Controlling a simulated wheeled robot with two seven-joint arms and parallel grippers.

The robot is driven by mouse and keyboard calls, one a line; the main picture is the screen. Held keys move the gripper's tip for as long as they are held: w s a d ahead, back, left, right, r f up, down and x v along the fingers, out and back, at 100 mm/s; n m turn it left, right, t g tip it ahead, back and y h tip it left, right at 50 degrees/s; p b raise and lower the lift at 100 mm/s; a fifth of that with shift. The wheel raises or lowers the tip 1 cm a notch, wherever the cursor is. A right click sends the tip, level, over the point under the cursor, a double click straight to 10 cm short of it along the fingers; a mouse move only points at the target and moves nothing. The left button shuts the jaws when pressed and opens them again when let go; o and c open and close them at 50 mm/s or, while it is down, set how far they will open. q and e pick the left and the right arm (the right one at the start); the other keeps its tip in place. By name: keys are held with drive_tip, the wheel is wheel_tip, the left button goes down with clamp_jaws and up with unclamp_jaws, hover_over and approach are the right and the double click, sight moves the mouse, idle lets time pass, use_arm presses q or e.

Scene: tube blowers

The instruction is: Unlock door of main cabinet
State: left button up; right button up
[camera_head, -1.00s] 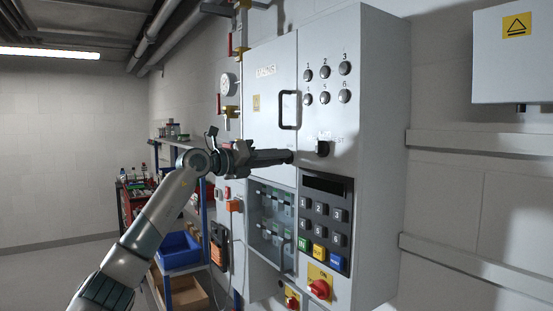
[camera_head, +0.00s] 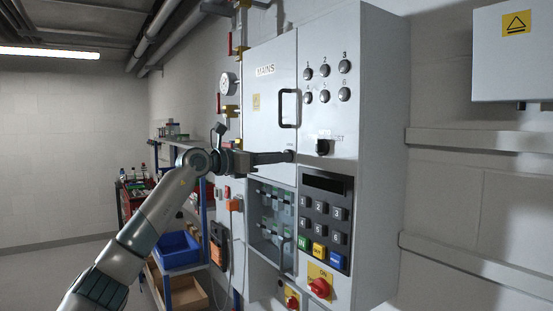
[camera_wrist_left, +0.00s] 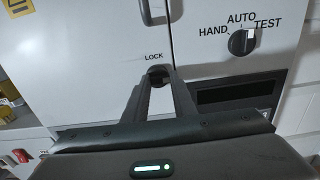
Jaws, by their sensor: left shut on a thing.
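The main cabinet's white door (camera_head: 270,95) carries a MAINS label and a dark handle (camera_head: 289,109); it looks closed. My left gripper (camera_head: 288,156) reaches the door's lower right corner from the left. In the left wrist view its two fingers (camera_wrist_left: 158,82) converge on the small dark round lock knob (camera_wrist_left: 158,71) under the word LOCK and are shut on it. The fingers partly cover the knob, so its exact turn is hard to tell. My right gripper is not in view.
Right of the door are round buttons (camera_head: 324,70), a HAND/AUTO/TEST selector (camera_head: 322,146) and a keypad (camera_head: 325,215). Below is a glazed panel (camera_head: 270,220) with a handle, and red rotary switches (camera_head: 319,288). Pipes and a gauge (camera_head: 228,83) stand left of the cabinet.

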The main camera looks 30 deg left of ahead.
use_arm(q)
drive_tip(key=shift+f, duration=0.1)
drive_tip(key=o, duration=1)
drive_tip(key=shift+o, duration=0.2)
drive_tip(key=shift+s, duration=0.1)
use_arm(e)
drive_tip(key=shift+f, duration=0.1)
use_arm(q)
drive_tip(key=b+v, duration=0.6)
drive_tip(key=v, duration=1.1)
drive_tip(key=shift+b, duration=0.35)
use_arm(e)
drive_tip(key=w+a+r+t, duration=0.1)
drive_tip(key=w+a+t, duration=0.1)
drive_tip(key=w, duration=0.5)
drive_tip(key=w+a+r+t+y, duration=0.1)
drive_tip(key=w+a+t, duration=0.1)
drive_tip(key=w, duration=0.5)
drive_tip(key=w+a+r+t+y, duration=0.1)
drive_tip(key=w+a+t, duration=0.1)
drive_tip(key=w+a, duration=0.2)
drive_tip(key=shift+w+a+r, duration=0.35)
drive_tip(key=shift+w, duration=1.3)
use_arm(q)
drive_tip(key=shift+a, duration=0.1)
drive_tip(key=shift+s, duration=0.1)
